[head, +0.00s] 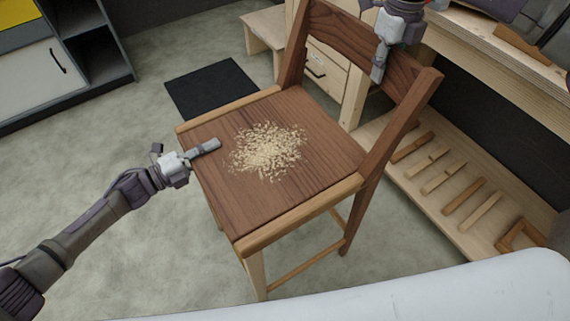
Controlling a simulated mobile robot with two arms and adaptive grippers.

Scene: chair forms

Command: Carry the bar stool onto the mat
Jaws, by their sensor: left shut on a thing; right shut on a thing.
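The bar stool (215,188) is a brown wooden seat with a backrest and lighter edge rails and legs. It stands in the middle of the head view, with a heap of pale shavings on its seat. My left gripper (206,147) is shut on the left edge of the seat. My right gripper (379,66) is shut on the top rail of the backrest. The dark mat (212,88) lies flat on the floor beyond the seat, at the upper left. Some of the stool's legs are hidden under the seat.
A wooden workbench (490,75) runs along the right, its low shelf (400,168) holding several wooden pieces. A pale drawer unit (325,68) stands behind the backrest. A grey and yellow cabinet (35,65) stands at the upper left. The floor left of the stool is clear.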

